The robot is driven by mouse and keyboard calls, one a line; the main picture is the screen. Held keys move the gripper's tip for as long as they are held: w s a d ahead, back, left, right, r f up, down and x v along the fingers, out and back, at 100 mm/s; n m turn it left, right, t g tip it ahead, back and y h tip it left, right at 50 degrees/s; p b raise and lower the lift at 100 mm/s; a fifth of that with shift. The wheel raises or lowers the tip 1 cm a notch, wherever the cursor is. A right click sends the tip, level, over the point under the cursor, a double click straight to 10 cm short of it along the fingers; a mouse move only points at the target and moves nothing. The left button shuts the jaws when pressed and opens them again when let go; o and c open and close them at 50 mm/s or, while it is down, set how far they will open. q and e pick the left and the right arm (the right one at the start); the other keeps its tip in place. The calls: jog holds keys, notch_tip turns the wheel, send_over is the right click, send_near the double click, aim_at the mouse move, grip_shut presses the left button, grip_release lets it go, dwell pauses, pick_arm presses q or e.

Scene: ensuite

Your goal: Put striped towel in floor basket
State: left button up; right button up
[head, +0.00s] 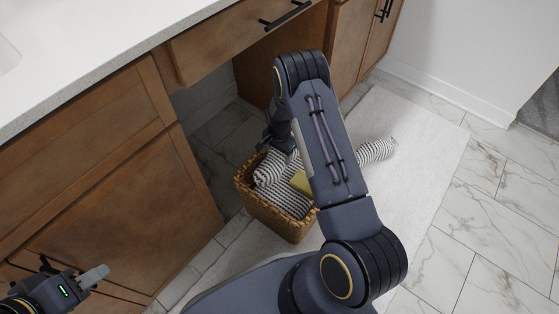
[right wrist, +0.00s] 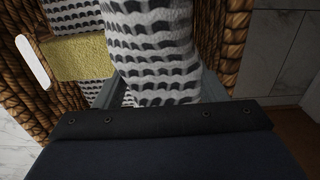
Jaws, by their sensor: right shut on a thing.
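The wicker floor basket (head: 292,232) stands on the floor beside the vanity opening. Black-and-white striped cloth (head: 287,198) lies in it. My right gripper (head: 281,148) is over the basket's back side and shut on a rolled part of the striped towel (right wrist: 150,50), within or just above the basket rim. A striped roll (head: 376,151) also sticks out to the right past my right arm, over the pale mat; the arm hides whether it joins the held part. My left gripper (head: 78,277) is at the lower left, away from the basket; its jaw opening is unclear.
A yellow item (head: 302,184) lies in the basket, also in the right wrist view (right wrist: 80,57). Wooden vanity cabinets (head: 110,190) with a white counter (head: 80,62) stand left and behind.

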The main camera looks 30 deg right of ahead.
notch_tip(320, 180, down, 3)
jog(key=shift+d+f+b, duration=0.1)
jog(key=shift+f+b, duration=0.1)
jog(key=shift+b, duration=0.3)
jog(key=shift+r, duration=0.1)
jog(key=shift+f, duration=0.25)
jog(key=o, duration=1.1)
jog(key=shift+r, duration=0.1)
